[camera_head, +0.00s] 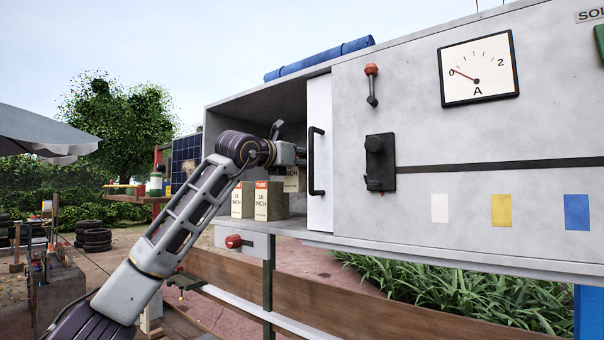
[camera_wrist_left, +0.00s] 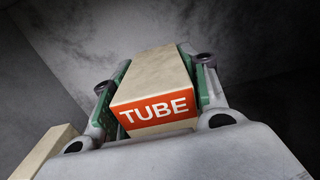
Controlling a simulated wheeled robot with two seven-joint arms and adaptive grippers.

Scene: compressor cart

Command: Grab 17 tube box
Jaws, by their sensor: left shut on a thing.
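My left gripper (camera_head: 288,153) reaches into the open grey compartment, its tip partly hidden by the white door. In the left wrist view, the gripper (camera_wrist_left: 158,85) has its green-padded fingers closed on both sides of a beige tube box (camera_wrist_left: 154,82) with a red-orange TUBE label. My right gripper is out of view.
The white door (camera_head: 319,150) with a black handle (camera_head: 316,162) stands close to the right of my gripper. A beige box edge (camera_wrist_left: 45,150) shows at the lower left of the wrist view. The compartment walls are bare grey. A red-knobbed latch (camera_head: 234,241) sits below.

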